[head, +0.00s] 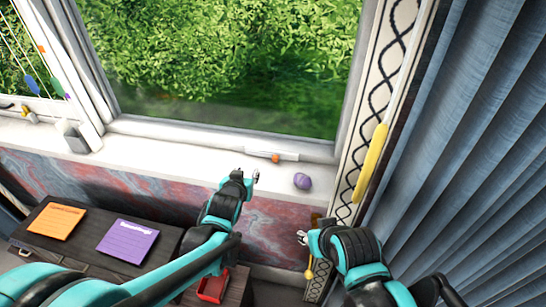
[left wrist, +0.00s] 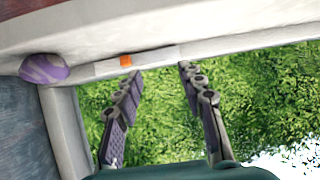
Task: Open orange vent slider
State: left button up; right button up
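The orange vent slider (head: 276,158) is a small orange knob on a white vent strip (head: 255,152) along the bottom of the window frame. In the left wrist view, the orange slider (left wrist: 126,61) shows just beyond the tip of the left-hand finger. My left gripper (head: 251,176) is in front of the strip, a little left of and nearer than the slider. Its two fingers (left wrist: 160,72) are spread apart with nothing between them. My right gripper (head: 304,239) is lower, below the sill near the window's right side; its finger opening is too small to judge.
A purple patterned stone-like object (head: 302,181) lies on the white sill (head: 190,165), right of the slider. A yellow object (head: 370,165) is by the right window trim. Blue curtains (head: 470,150) hang at the right. Orange (head: 57,221) and purple (head: 127,241) cards lie on the dark desk.

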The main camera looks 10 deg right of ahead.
pick_arm(q)
jog(key=m+h, duration=0.1)
jog(key=h, duration=0.1)
send_near(275, 160)
jog(key=shift+w+d+f+t+p, duration=0.1)
jog(key=shift+d+f+t+p, duration=0.2)
jog(key=shift+f+t, duration=0.1)
jog(key=b+x, duration=0.2)
jog(key=x, duration=0.4)
jog(key=shift+w+a+f, duration=0.1)
jog(key=shift+a+f, duration=0.05)
jog(key=shift+w+d+f, duration=0.15)
jog(key=shift+w+d, duration=0.1)
jog(key=shift+w, duration=0.4)
grip_shut()
